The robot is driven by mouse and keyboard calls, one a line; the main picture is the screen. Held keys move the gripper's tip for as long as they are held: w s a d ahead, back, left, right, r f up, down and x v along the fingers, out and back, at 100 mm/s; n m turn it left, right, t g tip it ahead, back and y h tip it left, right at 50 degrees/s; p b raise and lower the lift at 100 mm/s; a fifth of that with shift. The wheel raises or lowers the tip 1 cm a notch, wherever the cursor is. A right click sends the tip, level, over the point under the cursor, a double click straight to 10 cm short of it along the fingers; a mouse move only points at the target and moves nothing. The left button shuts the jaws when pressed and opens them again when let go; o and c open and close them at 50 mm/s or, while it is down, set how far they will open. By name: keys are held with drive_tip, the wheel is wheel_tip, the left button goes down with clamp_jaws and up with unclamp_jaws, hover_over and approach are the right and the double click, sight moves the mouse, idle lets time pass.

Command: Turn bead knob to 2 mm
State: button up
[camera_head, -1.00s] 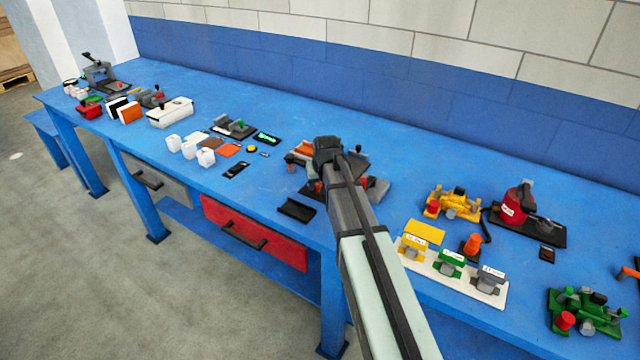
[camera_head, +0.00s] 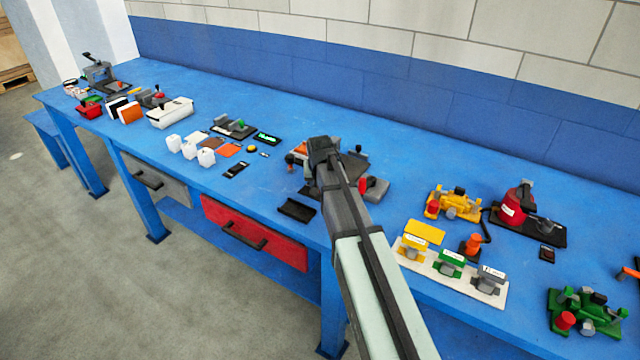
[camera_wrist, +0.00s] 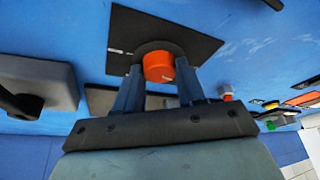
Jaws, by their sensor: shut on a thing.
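An orange round knob (camera_wrist: 158,70) stands on a dark collar at the edge of a black plate (camera_wrist: 200,45) in the wrist view. My gripper (camera_wrist: 159,66) has one finger on each side of this knob and is shut on it. Small pale marks show on the plate, but I cannot read them or tell where the knob points. In the head view, my arm's end (camera_head: 325,155) is over a grey and dark device (camera_head: 374,189) on the blue bench and hides its middle. The knob cannot be made out there.
A dark tray (camera_head: 297,209) lies in front of the device. White containers (camera_head: 206,157) stand to the left. A white rack (camera_head: 455,276), a yellow device (camera_head: 455,203) and a red device (camera_head: 516,205) are on the right. Bare blue bench lies behind the device.

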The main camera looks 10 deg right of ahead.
drive_tip(key=m+h, duration=0.1)
drive_tip(key=m, duration=0.1)
drive_tip(key=m+g, duration=0.1)
drive_tip(key=m, duration=0.2)
drive_tip(key=shift+w+a+h, duration=0.15)
drive_tip(key=shift+a+h, duration=0.05)
drive_tip(key=shift+h, duration=0.2)
drive_tip(key=shift+m+g+h, duration=0.5)
drive_tip(key=shift+m+g, duration=0.1)
drive_tip(key=shift+m, duration=1.4)
drive_tip(key=o, duration=1)
drive_tip(key=v, duration=1.3)
drive_tip(key=shift+a+r, duration=0.2)
drive_tip(key=shift+r, duration=0.1)
